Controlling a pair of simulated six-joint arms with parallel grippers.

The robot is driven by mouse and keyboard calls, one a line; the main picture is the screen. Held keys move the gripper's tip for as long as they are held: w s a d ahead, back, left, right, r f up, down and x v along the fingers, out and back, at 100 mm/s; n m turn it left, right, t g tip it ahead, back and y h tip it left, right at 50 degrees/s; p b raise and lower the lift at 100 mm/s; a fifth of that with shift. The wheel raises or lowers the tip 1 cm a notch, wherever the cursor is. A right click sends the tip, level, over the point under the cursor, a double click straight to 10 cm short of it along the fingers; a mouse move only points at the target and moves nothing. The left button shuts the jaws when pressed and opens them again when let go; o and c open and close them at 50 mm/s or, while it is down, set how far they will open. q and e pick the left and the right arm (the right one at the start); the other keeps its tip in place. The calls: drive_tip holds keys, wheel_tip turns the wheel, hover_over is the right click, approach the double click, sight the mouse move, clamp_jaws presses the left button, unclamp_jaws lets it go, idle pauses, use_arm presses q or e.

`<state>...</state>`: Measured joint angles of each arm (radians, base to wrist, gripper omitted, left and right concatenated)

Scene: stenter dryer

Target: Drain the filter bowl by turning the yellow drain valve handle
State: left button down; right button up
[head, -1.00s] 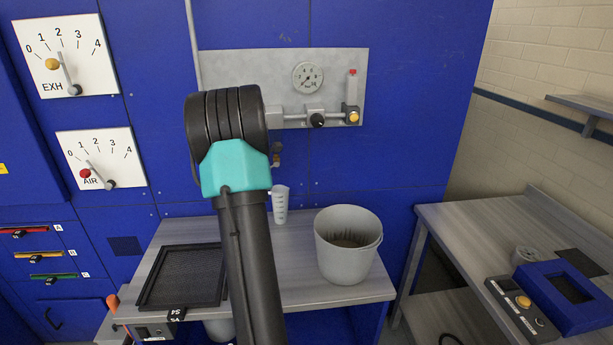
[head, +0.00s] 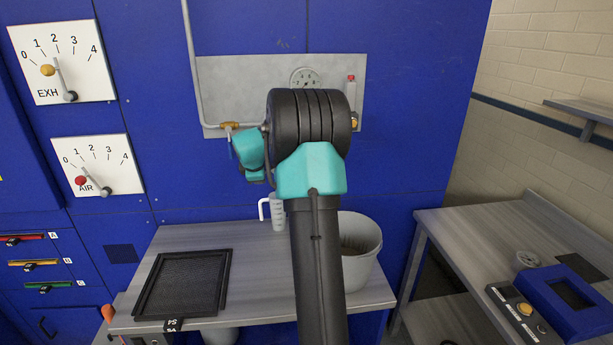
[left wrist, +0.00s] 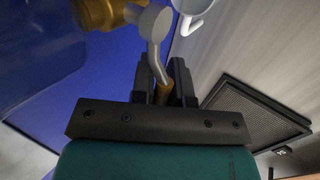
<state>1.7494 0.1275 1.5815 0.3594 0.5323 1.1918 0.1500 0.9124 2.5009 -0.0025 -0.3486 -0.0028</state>
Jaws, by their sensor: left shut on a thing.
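In the left wrist view my left gripper (left wrist: 164,82) is shut on the end of a valve handle (left wrist: 154,50). The handle shows as a grey lever with a rounded head, and a yellow-brown part (left wrist: 162,93) sits between the fingers. A brass valve body (left wrist: 97,12) is beside the lever's head. In the head view my arm stands in front of the grey wall panel (head: 240,75) and hides the fingers, the handle and any filter bowl there. I cannot tell the handle's angle from the head view. My right gripper is not in view.
A jug (head: 278,212), also in the left wrist view (left wrist: 194,8), stands on the bench (head: 190,238). A grey bucket (head: 362,245) is partly behind my arm. A black tray (head: 183,285) lies at left. A pipe with a brass fitting (head: 230,126) runs down the panel.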

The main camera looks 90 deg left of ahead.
use_arm(q)
drive_tip(key=c, duration=1.1)
unclamp_jaws()
drive_tip(key=shift+r, duration=0.15)
drive_tip(key=v, duration=1.7)
drive_tip(key=shift+d+r, duration=0.1)
